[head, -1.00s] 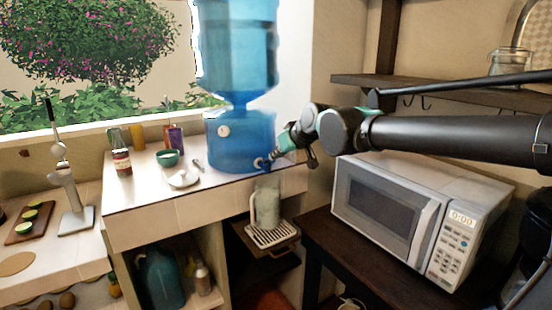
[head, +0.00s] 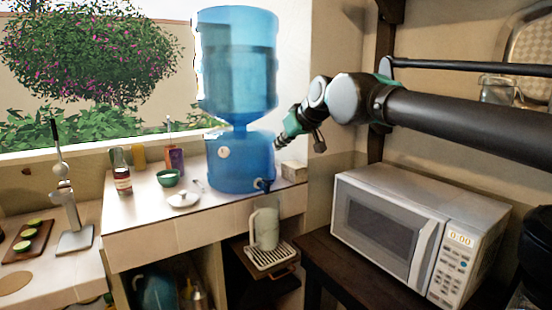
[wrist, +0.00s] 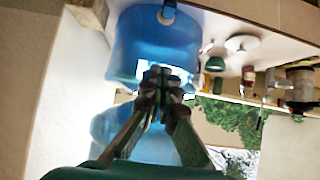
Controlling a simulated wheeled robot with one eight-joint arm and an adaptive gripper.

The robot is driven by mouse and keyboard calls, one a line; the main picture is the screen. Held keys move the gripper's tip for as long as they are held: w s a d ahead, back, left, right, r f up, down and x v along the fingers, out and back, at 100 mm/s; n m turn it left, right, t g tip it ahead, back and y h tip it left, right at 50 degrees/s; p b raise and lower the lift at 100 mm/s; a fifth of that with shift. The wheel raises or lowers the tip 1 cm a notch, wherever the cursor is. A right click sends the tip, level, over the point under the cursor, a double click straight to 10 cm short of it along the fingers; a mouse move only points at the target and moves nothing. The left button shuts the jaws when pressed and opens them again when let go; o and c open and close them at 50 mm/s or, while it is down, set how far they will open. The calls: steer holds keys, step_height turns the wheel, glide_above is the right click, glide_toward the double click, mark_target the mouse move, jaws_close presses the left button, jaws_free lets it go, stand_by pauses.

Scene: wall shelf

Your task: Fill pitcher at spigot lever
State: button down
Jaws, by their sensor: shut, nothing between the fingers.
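The blue water dispenser (head: 240,165) stands on the counter in the head view, with a large bottle (head: 238,70) on top. Its small dark spigot (head: 263,184) is at the lower front right. The pale pitcher (head: 267,229) stands upright on a slatted tray (head: 271,259) below the spigot, handle to the left. I cannot tell how much it holds. My gripper (head: 280,142) is beside the dispenser's upper right, above and apart from the spigot. In the wrist view my gripper (wrist: 162,78) is shut and empty in front of the blue dispenser (wrist: 140,42).
A white microwave (head: 400,230) stands on a dark table to the right. A green bowl (head: 168,178), a white dish (head: 184,199) and a bottle (head: 122,181) stand on the counter left of the dispenser.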

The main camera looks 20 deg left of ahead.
steer(key=shift+s+d+r, duration=0.2)
steer(key=shift+r, duration=0.25)
steer(key=shift+s+d+r, duration=0.15)
steer(key=shift+r, duration=0.3)
stand_by(0.9)
